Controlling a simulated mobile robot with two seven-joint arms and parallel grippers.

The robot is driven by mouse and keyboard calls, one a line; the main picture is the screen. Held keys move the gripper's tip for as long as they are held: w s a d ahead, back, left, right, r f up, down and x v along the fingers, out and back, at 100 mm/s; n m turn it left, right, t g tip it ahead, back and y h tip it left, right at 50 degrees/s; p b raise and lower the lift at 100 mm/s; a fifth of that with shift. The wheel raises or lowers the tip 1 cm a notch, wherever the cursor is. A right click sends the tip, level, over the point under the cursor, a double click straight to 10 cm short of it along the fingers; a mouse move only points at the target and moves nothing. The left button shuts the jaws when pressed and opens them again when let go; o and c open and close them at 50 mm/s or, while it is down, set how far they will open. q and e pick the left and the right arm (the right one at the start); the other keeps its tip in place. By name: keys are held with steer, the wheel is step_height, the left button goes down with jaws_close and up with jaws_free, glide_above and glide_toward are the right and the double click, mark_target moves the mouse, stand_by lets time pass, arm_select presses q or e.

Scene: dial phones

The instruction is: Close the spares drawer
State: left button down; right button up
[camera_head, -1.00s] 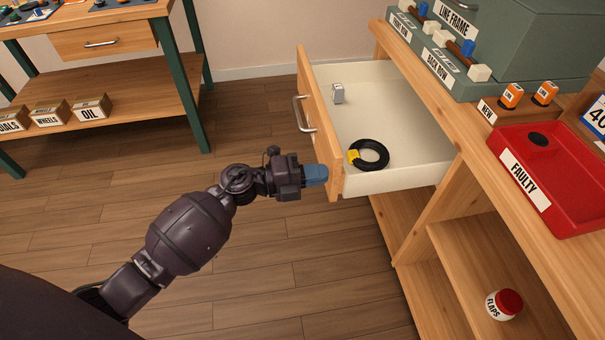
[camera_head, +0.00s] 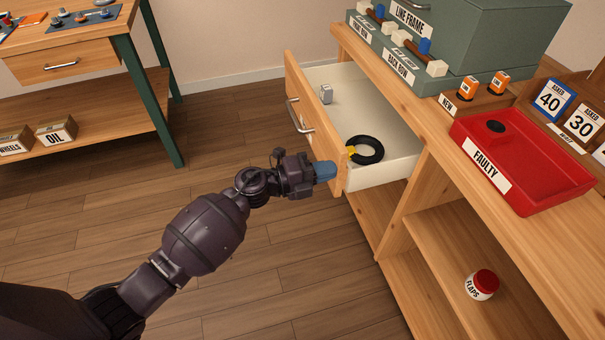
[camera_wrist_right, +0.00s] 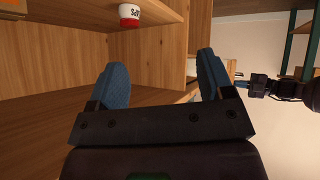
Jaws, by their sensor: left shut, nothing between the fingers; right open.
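The spares drawer (camera_head: 403,172) stands pulled out of the wooden bench, with a wooden front and a metal handle (camera_head: 300,117).
The bench top holds a red FAULTY tray (camera_head: 545,195), a green LINE FRAME box (camera_head: 500,35) and orange-labelled items (camera_head: 469,88). A FLAPS jar (camera_head: 482,285) stands on a lower shelf. Another bench (camera_head: 100,55) is at the left. Floor between is clear.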

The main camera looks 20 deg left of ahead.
arm_select(q)
steer(key=x, duration=0.8)
steer(key=b+x, duration=0.1)
steer(key=x, duration=0.8)
steer(key=shift+w+d+f, duration=0.15)
steer(key=shift+d+f, duration=0.05)
steer(key=shift+x, duration=0.8)
steer(key=shift+r, duration=0.2)
arm_select(e)
steer(key=shift+w+a, duration=0.2)
steer(key=shift+w, duration=0.25)
steer(key=shift+s+f, duration=0.1)
steer(key=shift+s, duration=0.05)
arm_select(q)
steer(key=shift+a, duration=0.15)
